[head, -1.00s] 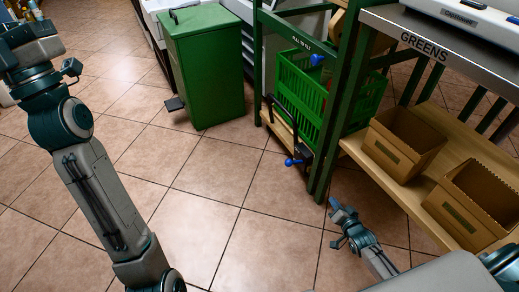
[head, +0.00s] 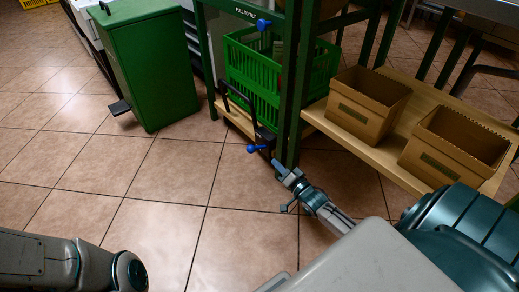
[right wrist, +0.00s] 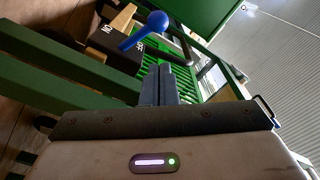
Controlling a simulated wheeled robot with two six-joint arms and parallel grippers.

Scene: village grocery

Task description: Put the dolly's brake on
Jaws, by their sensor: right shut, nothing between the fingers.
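A blue ball knob (head: 256,148) on a short lever sticks out near the floor beside the green post. In the right wrist view the knob (right wrist: 158,22) joins a black box (right wrist: 110,47) with white marks. The box sits at the end of a low wooden base (head: 236,116), which appears to be the dolly, bearing green crates (head: 253,68). My right gripper (head: 278,166) is shut and empty, just right of and below the knob. In the right wrist view its fingertips (right wrist: 158,68) point towards the knob; I cannot tell whether they touch it. My left gripper is out of view.
A green post (head: 290,90) and a wooden shelf (head: 345,128) with two cardboard boxes (head: 370,105) stand close to my right arm. A second blue knob (head: 263,24) is higher up. A green bin (head: 150,65) stands left. The tiled floor between is clear.

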